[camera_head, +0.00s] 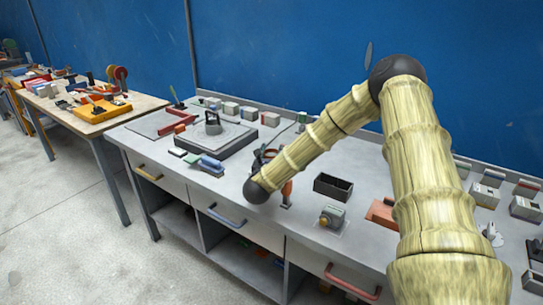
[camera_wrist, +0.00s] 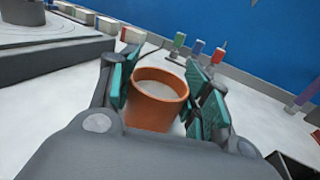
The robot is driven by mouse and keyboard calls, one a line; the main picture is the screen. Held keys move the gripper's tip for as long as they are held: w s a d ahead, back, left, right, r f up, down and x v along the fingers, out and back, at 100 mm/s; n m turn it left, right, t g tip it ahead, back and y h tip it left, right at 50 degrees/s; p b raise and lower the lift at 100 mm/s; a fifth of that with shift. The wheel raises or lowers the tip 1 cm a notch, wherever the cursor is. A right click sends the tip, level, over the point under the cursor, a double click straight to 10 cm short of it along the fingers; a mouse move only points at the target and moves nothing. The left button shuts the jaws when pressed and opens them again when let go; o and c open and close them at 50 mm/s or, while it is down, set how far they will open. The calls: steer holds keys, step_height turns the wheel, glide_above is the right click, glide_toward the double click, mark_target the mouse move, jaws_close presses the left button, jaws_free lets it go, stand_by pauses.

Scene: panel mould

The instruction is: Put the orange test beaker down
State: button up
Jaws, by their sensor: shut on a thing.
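The orange test beaker (camera_wrist: 152,108) is between the teal pads of my gripper (camera_wrist: 160,90) in the wrist view. My gripper is shut on it, with one finger on each side. In the head view my gripper (camera_head: 270,160) is over the grey bench (camera_head: 235,185), mostly hidden behind my wrist and arm. The beaker is hardly visible there. I cannot tell whether its base touches the bench.
A dark square plate with a round fixture (camera_head: 212,140) lies to the left. An upright orange-handled item (camera_head: 287,190) is close by. Small blocks line the back.

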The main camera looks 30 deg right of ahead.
steer(key=shift+f, duration=0.55)
steer(key=shift+f, duration=0.15)
steer(key=o, duration=1.2)
steer(key=shift+r, duration=0.2)
steer(key=shift+s+a+f, duration=0.15)
steer(key=shift+s+a, duration=0.05)
steer(key=shift+s, duration=0.05)
steer(key=b+v, duration=0.2)
steer(key=v, duration=0.9)
steer(key=shift+s+a+b, duration=0.1)
steer(key=shift+s+b, duration=0.05)
steer(key=shift+b, duration=0.25)
steer(key=shift+r, duration=0.25)
